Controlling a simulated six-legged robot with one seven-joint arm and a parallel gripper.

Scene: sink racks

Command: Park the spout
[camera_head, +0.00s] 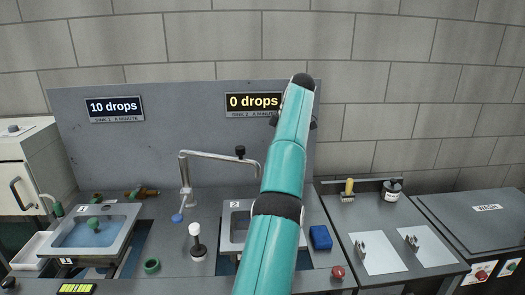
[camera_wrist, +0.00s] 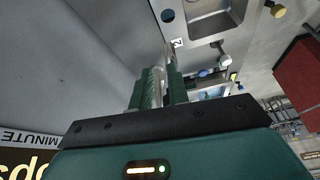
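The spout (camera_head: 222,155) of sink 2 is a silver pipe. It rises from a post on the counter's left part and reaches right toward the basin of sink 2 (camera_head: 226,232). A black knob (camera_head: 240,152) stands near its right end. The sink 2 basin (camera_wrist: 210,18) shows beyond, at the top. My gripper is hidden behind my arm in the head view.
Sink 1 (camera_head: 122,222), holding water, stands at the left. Signs read 10 drops (camera_head: 114,108) and 0 drops (camera_head: 250,101).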

